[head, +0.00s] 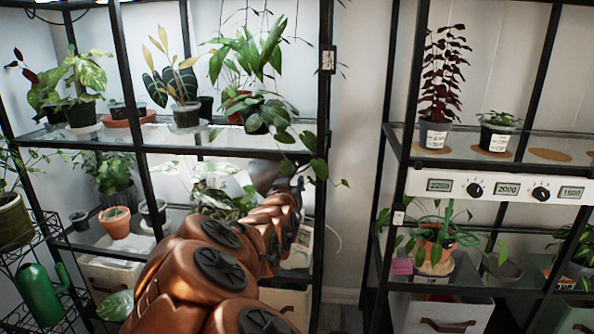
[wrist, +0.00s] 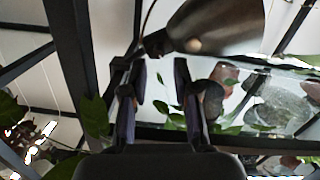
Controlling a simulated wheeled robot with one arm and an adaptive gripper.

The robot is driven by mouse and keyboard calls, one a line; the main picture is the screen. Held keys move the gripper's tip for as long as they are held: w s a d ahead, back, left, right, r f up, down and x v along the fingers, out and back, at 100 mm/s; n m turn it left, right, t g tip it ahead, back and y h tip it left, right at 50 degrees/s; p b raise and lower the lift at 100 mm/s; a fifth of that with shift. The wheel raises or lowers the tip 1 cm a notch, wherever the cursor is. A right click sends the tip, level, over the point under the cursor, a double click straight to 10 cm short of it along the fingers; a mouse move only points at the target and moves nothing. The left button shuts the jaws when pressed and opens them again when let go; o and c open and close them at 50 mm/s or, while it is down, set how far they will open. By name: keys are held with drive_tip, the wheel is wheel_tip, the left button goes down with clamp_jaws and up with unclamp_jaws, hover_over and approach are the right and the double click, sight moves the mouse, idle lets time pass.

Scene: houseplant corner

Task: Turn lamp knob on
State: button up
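A lamp with a grey-brown metal shade (wrist: 222,28) fills the upper right of the wrist view. Its small dark neck end (wrist: 155,44), which may carry the knob, sits just beyond my fingertips. My gripper (wrist: 161,78) is open, with a clear gap between its two dark fingers and nothing held. I cannot tell whether a fingertip touches the lamp. In the head view, the grey shade (head: 264,176) shows partly behind my copper arm at the left rack. The lamp looks unlit.
The left rack's upper glass shelf (head: 215,140) holds potted plants, and its dark post (head: 324,120) stands right of my arm. Leaves (head: 205,205) surround the arm's end. A white panel (head: 507,188) with displays and knobs is on the right rack. A gap separates the racks.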

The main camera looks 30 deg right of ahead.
sight(298, 165)
drive_tip(key=shift+t, duration=0.3)
drive_tip(key=shift+w+d+r+b, duration=0.15)
drive_tip(key=shift+w+d+r, duration=0.05)
drive_tip(key=shift+w+d, duration=0.5)
drive_tip(key=shift+w+d+r+b, duration=0.15)
drive_tip(key=shift+w+d+r, duration=0.1)
drive_tip(key=shift+w+d, duration=0.4)
drive_tip(key=shift+w+d+r+b, duration=0.2)
drive_tip(key=shift+w+d, duration=0.35)
drive_tip(key=shift+w, duration=0.25)
drive_tip(key=shift+x, duration=1.3)
drive_tip(key=shift+r, duration=0.1)
clamp_jaws()
